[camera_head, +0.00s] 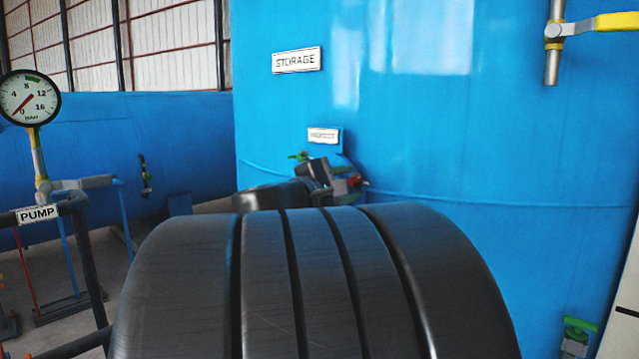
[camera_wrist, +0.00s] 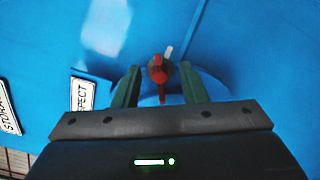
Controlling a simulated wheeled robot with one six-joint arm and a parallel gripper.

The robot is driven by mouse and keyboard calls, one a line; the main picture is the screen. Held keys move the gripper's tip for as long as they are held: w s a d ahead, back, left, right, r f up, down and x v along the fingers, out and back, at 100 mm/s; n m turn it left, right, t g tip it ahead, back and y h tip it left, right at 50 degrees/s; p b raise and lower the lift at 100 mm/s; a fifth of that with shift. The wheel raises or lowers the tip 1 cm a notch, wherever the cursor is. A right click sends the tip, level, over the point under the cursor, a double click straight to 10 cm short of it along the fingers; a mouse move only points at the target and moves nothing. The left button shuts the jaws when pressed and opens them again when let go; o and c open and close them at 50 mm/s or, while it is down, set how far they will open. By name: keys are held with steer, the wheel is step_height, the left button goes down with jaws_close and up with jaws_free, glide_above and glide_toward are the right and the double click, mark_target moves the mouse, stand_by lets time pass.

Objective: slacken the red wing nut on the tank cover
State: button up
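The red wing nut (camera_wrist: 158,72) shows in the wrist view on a round blue cover (camera_wrist: 213,86) on the tank wall. A pale stud end sticks out just above it. My gripper (camera_wrist: 160,68) is open, with one dark green finger on each side of the nut. Gaps show between the nut and both fingers; I cannot tell how deep the fingers reach. In the head view a bit of red (camera_head: 355,181) shows beside my gripper (camera_head: 338,180). My arm hides most of the cover there.
The blue storage tank (camera_head: 450,130) fills the right, with a STORAGE sign (camera_head: 297,60) and a small label (camera_head: 323,135) above the cover. A yellow-handled valve (camera_head: 575,28) is upper right. A gauge (camera_head: 30,97) and a PUMP pipe rail (camera_head: 85,235) stand left.

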jaws_close()
steer(key=shift+n, duration=0.8)
jaws_free()
